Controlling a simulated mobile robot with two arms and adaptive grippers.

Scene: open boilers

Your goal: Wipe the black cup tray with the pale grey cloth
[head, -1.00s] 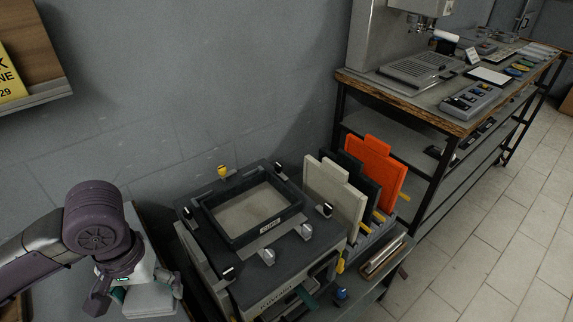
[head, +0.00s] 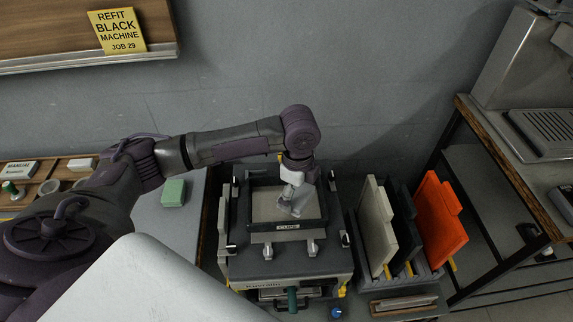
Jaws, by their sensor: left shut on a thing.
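The black cup tray (head: 313,225) sits on top of the dark boiler machine (head: 290,266). It has a raised dark rim, a pale floor and a small label on its front side. My left gripper (head: 290,208) reaches in from the left and points down inside the rim, low over the tray floor. It is shut on what looks like the pale grey cloth, which is mostly hidden and blends with the pale floor. Whether the cloth touches the floor I cannot tell. My right gripper is not in view.
A green pad (head: 173,192) lies on the grey side table at left. Upright pale, black and orange panels (head: 439,220) stand in a rack right of the machine. A wall shelf with a yellow sign (head: 117,31) is upper left. A bench (head: 545,180) stands at right.

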